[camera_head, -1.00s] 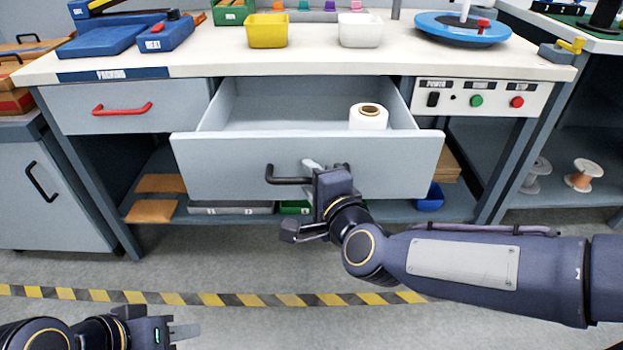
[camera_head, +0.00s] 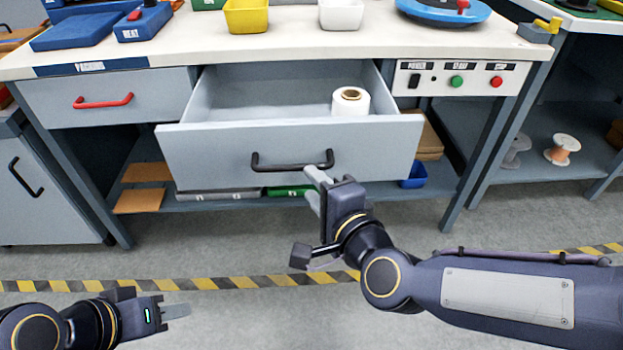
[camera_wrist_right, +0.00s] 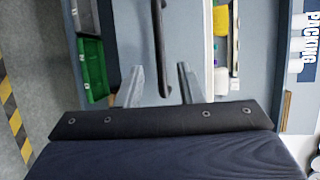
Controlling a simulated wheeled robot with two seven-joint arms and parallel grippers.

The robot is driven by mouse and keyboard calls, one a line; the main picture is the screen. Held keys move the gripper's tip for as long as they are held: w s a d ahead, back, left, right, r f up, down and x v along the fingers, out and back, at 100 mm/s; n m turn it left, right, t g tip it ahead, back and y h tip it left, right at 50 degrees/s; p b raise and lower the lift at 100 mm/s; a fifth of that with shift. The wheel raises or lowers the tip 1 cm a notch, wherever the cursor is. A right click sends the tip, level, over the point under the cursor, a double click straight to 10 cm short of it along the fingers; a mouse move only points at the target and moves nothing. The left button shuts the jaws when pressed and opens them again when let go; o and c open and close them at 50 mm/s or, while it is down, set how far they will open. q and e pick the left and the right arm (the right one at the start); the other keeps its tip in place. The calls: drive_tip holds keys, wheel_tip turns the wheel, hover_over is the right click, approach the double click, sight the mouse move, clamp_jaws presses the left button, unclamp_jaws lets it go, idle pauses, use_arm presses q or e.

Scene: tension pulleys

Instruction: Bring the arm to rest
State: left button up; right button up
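My right gripper (camera_head: 312,187) is open, with two grey fingers apart, just in front of the right end of the black handle (camera_head: 290,167) on the open drawer (camera_head: 225,160). In the right wrist view, the handle (camera_wrist_right: 159,35) lies ahead of the open fingers (camera_wrist_right: 161,85), its near end showing in the gap between them; they do not grip it. My left gripper (camera_head: 175,312) is at the lower left, over the floor and away from the bench; its finger opening cannot be made out.
A white roll (camera_head: 350,102) stands inside the open drawer. The bench top (camera_head: 285,45) holds a yellow bin (camera_head: 246,16), a white bin (camera_head: 341,14) and a blue disc (camera_head: 443,12). A lower shelf (camera_head: 235,202) runs beneath the drawer. The floor in front is clear.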

idle(0.3)
drive_tip(key=s+d+f+n+g+h+p, duration=0.1)
drive_tip(key=s+d+f+n+g, duration=0.3)
drive_tip(key=s+d+n, duration=0.35)
drive_tip(key=s+d+f+n+g+h, duration=0.1)
drive_tip(key=s+d+f+n+g, duration=0.4)
drive_tip(key=s+d, duration=0.4)
wheel_tip(320, 180, up, 32)
drive_tip(key=w+p, duration=0.1)
drive_tip(key=p, duration=3)
drive_tip(key=shift+d+r+p, duration=0.15)
drive_tip(key=shift+d+p, duration=0.05)
drive_tip(key=shift+p, duration=0.2)
